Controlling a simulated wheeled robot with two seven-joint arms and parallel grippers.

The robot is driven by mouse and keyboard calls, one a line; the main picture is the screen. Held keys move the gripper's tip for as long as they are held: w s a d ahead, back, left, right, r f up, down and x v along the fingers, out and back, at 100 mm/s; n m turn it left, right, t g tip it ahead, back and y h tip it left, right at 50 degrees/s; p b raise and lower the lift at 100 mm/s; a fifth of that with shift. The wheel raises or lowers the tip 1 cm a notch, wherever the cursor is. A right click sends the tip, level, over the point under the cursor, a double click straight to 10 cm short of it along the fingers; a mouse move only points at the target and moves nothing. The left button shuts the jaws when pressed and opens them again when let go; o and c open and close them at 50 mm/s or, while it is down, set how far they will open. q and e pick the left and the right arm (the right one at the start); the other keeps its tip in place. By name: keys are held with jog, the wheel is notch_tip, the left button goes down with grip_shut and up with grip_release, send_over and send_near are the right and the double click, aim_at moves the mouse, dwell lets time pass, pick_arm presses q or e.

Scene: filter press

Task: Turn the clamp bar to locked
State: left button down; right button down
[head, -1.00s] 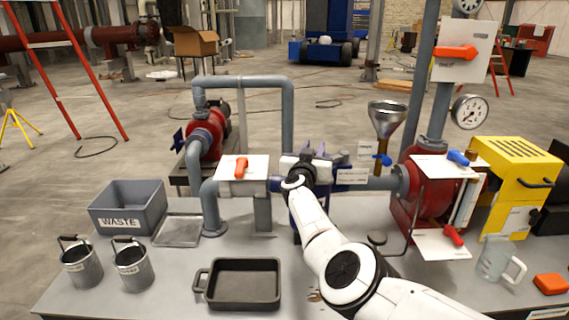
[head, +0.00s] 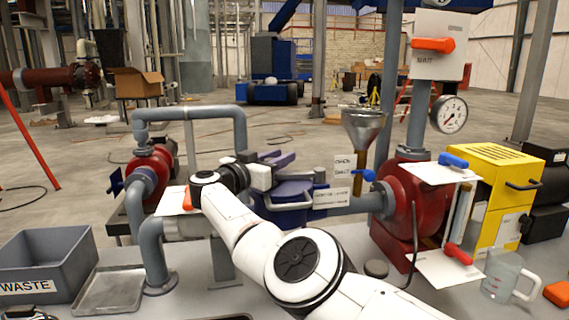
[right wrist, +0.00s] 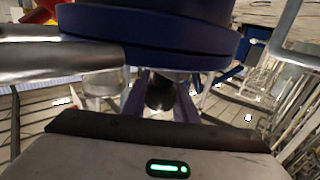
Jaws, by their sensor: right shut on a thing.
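The blue-purple filter housing (head: 292,192) stands in the pipe line at the middle of the bench in the head view. A purple bar (head: 272,160) lies slanted across its top. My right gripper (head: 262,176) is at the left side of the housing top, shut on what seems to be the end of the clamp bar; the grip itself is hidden. In the right wrist view the housing's round blue body (right wrist: 150,35) is very close, with a grey metal cylinder (right wrist: 60,62) in front of its left side. My left gripper is out of view.
Grey pipework (head: 145,240) rises left of the housing. A steel funnel (head: 362,128) with a blue valve handle and a red pump (head: 402,195) stand to the right. A grey waste bin (head: 45,265) and tray (head: 108,290) are at the left.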

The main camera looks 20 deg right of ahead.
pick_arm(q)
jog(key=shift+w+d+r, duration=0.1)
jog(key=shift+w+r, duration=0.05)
pick_arm(e)
jog(key=c, duration=1.4)
grip_release()
jog(key=shift+w+d, duration=0.1)
pick_arm(q)
jog(key=p, duration=0.1)
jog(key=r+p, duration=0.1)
jog(key=p, duration=0.1)
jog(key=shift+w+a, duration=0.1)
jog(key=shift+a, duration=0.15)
pick_arm(e)
notch_tip(320, 180, up, 10)
